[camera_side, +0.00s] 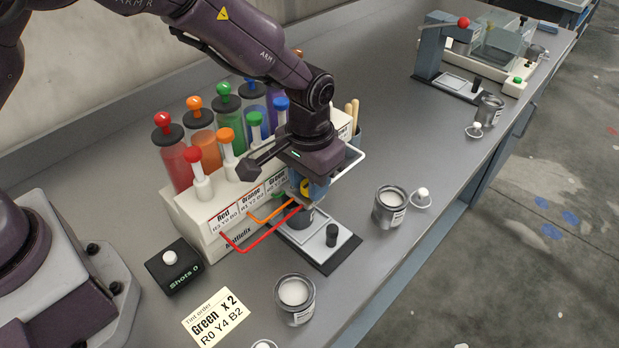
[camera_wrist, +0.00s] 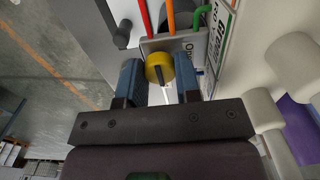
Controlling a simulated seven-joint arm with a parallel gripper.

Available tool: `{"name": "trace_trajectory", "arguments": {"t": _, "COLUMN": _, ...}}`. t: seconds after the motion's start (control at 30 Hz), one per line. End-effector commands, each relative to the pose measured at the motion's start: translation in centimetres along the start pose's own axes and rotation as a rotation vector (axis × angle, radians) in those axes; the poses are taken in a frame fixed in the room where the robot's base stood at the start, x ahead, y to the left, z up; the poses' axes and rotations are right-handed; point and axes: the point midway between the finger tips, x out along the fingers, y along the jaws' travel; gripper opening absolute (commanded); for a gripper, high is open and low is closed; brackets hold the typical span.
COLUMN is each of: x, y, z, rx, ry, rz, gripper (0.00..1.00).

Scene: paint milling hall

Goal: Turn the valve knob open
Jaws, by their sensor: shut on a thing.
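The yellow round valve knob (camera_wrist: 159,68) sits between the two blue fingers of my gripper (camera_wrist: 159,82) in the wrist view. The fingers are shut on its two sides. A dark line on its face runs roughly up and down in the picture. A grey plate (camera_wrist: 187,46) behind the knob carries a partly hidden word starting "Op". In the side view a bit of the yellow knob (camera_side: 305,184) shows at my gripper (camera_side: 309,190), beside the white tint dispenser (camera_side: 212,232). The rest of the knob is hidden there.
Red, orange and green tubes (camera_side: 240,250) run close beside my gripper. Below are a drip tray (camera_side: 345,250) with a black post and open paint cans (camera_side: 294,298), (camera_side: 390,207). Coloured tint cylinders (camera_side: 172,158) stand behind.

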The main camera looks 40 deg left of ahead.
Motion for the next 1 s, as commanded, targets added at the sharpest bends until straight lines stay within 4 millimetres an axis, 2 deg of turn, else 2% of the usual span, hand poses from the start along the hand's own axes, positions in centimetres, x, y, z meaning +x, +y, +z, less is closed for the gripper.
{"name": "trace_trajectory", "arguments": {"t": 0.37, "x": -0.07, "y": 0.02, "z": -0.01, "rx": -0.176, "ry": 0.0, "rz": 0.002, "gripper": 0.07}}
{"name": "trace_trajectory", "arguments": {"t": 1.0, "x": -0.09, "y": 0.03, "z": 0.0, "rx": -0.773, "ry": 0.0, "rz": 0.001, "gripper": 0.07}}
